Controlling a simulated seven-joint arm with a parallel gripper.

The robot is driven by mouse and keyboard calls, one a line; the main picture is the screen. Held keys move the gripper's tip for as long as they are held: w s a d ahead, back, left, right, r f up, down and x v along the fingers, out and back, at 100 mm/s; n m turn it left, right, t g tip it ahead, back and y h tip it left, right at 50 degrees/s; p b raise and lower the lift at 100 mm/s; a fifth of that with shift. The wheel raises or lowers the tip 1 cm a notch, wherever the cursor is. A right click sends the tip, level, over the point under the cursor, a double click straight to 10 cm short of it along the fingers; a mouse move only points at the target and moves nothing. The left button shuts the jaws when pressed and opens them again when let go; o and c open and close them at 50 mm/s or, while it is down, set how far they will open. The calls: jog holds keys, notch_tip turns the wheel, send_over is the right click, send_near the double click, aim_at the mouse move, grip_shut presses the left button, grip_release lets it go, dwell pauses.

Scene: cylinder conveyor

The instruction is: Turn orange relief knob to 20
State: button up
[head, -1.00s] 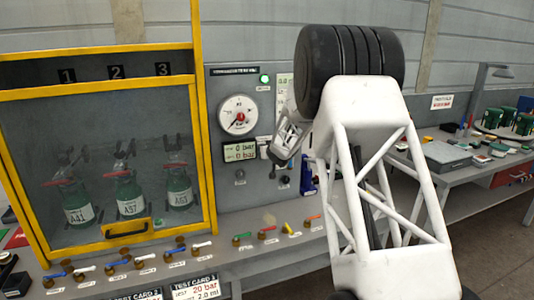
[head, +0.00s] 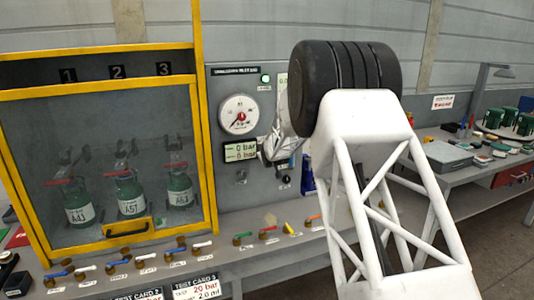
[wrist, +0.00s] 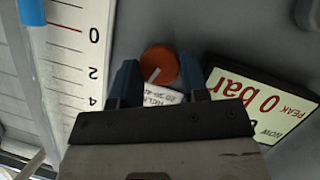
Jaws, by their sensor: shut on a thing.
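In the head view my arm and gripper hide the knob.
A pressure display (wrist: 262,103) reading 0 bar sits close to the right finger in the wrist view. A 0-2-4 scale strip (wrist: 80,50) stands on the left. The head view shows a round gauge (head: 239,114) and a yellow-framed cabinet (head: 201,120) with green cylinders.

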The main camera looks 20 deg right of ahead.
jog(key=shift+a+n+h, duration=0.15)
jog(key=shift+n+h, duration=0.65)
jog(key=shift+n, duration=0.3)
jog(key=shift+n+t, duration=0.3)
jog(key=o, duration=0.7)
jog(key=shift+f, duration=0.1)
jog(key=shift+c, duration=0.2)
jog(key=shift+s, duration=0.2)
jog(key=v, duration=0.7)
jog(key=shift+s, duration=0.2)
jog(key=shift+a, duration=0.15)
